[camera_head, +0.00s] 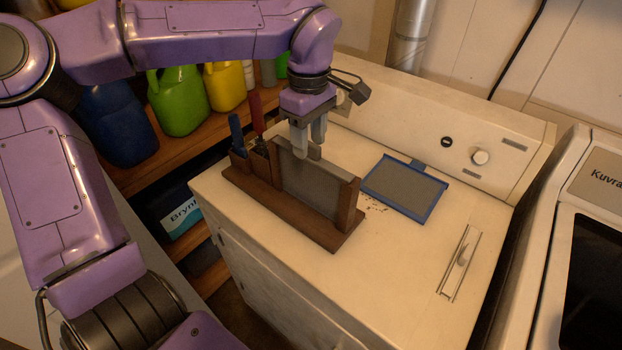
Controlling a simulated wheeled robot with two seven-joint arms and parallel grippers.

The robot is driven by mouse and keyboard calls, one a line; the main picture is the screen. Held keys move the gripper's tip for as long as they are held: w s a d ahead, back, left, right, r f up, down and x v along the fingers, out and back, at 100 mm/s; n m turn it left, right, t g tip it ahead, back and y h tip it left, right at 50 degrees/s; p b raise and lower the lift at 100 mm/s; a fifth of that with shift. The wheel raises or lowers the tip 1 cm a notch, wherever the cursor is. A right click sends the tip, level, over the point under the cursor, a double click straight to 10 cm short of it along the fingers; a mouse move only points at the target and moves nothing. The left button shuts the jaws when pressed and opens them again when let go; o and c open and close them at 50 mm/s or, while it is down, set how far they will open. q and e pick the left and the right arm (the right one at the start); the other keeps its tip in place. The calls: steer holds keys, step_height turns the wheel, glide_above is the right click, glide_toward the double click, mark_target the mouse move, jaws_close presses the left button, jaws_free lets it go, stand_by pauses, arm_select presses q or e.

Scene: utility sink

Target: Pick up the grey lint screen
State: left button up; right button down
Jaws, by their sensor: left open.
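The grey lint screen (312,188) stands upright in a wooden rack (300,223) on top of the white dryer. My left gripper (309,146) points down at the far-left part of the screen's top edge. Its jaws are open, with one finger on the near side and the other toward the far side. I cannot tell whether either finger touches the screen. The rack's posts and base hide the screen's side and bottom edges. My right gripper is not in view.
A blue-framed screen (404,189) lies flat on the dryer top (400,255), right of the rack. A red-handled tool (256,112) and a blue-handled tool (236,131) stand at the rack's left end. The dryer's control panel (460,140) rises behind. Coloured jugs (178,103) fill a shelf at left.

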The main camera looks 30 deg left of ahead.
arm_select(q)
glide_above(311, 178)
steer(key=f, duration=0.4)
steer(key=shift+w+a+f, duration=0.1)
steer(key=shift+w+a, duration=0.1)
steer(key=shift+w, duration=0.2)
steer(key=shift+s, duration=0.1)
jaws_close()
